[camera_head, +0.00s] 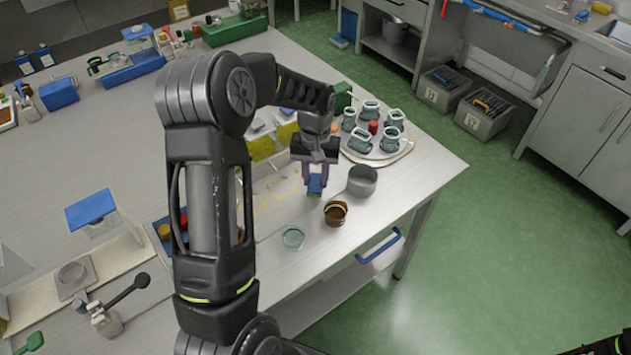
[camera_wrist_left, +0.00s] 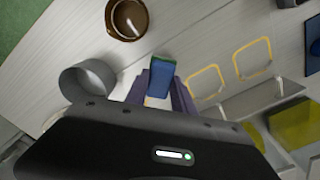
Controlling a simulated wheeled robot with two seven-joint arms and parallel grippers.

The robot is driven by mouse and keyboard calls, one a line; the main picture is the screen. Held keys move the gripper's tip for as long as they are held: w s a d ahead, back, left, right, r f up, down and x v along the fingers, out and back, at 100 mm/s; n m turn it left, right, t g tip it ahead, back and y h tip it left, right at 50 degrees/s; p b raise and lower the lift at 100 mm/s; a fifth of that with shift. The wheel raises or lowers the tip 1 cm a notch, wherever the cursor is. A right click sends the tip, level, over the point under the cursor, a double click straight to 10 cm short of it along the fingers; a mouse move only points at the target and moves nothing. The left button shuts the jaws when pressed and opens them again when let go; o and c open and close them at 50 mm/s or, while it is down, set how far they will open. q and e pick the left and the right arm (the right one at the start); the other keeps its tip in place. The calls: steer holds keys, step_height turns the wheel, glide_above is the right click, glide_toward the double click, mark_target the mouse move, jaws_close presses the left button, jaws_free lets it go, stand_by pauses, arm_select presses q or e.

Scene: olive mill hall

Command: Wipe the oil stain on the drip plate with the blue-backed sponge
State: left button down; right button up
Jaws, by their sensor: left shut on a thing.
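My left gripper (camera_head: 315,178) is shut on the blue-backed sponge (camera_head: 315,185), low over the table beside a grey metal pot. In the left wrist view the sponge (camera_wrist_left: 161,79) shows its blue back and a green edge, between the purple fingers of the gripper (camera_wrist_left: 163,92). A pale patch with a little yellow shows under the fingers; I cannot tell whether it is the drip plate. The oil stain cannot be made out. Whether the sponge touches the surface below is unclear.
The grey pot (camera_head: 362,181) and a brown bowl (camera_head: 336,213) stand close to the gripper. A glass dish (camera_head: 293,237) is nearer the front edge. A round tray (camera_head: 400,153) with several jars lies behind. Yellow outlined squares (camera_wrist_left: 252,58) mark the surface alongside.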

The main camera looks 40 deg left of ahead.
arm_select(q)
steer(key=shift+s+r, duration=0.3)
steer(key=shift+r, duration=0.4)
steer(key=shift+w+r+p, duration=0.2)
steer(key=shift+r+p, duration=0.75)
steer(key=shift+r, duration=0.05)
steer(key=shift+s+r+p, duration=0.1)
steer(key=shift+r+p, duration=0.65)
steer(key=shift+r, duration=0.5)
arm_select(e)
steer(key=r, duration=0.3)
steer(key=shift+s+d+r, duration=0.25)
steer(key=shift+s, duration=0.1)
arm_select(q)
steer(key=shift+f, duration=0.15)
arm_select(e)
steer(key=shift+f, duration=0.1)
